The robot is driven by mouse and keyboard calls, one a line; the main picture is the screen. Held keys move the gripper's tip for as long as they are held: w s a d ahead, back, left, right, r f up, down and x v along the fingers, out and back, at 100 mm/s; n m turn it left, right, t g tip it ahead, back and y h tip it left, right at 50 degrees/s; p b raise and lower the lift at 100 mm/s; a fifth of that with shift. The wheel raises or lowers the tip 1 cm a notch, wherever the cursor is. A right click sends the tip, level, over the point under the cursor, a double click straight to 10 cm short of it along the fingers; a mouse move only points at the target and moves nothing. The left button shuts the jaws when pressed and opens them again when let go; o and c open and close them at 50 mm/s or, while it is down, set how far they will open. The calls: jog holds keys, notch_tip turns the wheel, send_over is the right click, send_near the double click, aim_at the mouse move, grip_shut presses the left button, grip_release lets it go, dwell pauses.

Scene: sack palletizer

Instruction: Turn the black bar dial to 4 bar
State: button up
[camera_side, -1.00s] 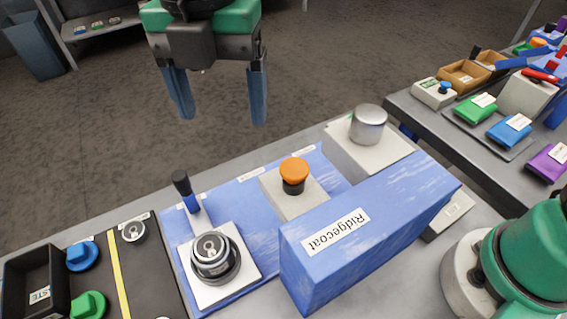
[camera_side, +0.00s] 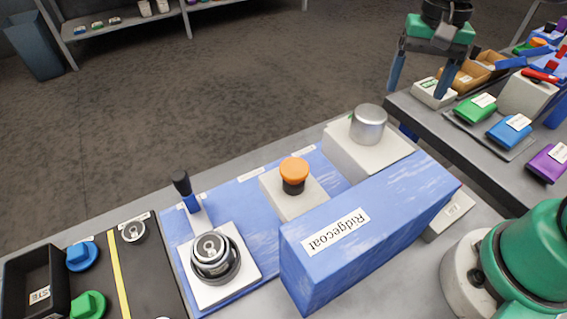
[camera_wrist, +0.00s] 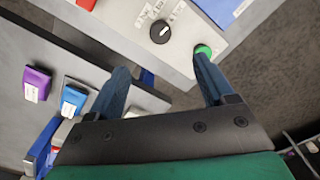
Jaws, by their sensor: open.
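A round black dial (camera_wrist: 160,32) with a white mark on its face sits on a pale panel (camera_wrist: 128,18) at the top of the wrist view. Small printed marks stand beside it, too small to read. I cannot make out this dial in the side view. My gripper (camera_side: 417,88) is at the upper right of the side view, above the right-hand bench. In the wrist view my gripper (camera_wrist: 160,66) is open and empty, its two blue fingers apart. The dial shows beyond the fingertips, between their lines, and nothing touches it.
A green button (camera_wrist: 203,50) is by the right fingertip in the wrist view. A blue Ridgecoat box (camera_side: 365,235), an orange button (camera_side: 294,170) and a grey cylinder (camera_side: 368,124) stand on the near bench. Labelled blocks, one purple (camera_wrist: 37,83), lie left in the wrist view.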

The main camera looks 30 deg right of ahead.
notch_tip(320, 180, down, 11)
jog(key=shift+f, duration=0.2)
dwell(0.5)
grip_shut()
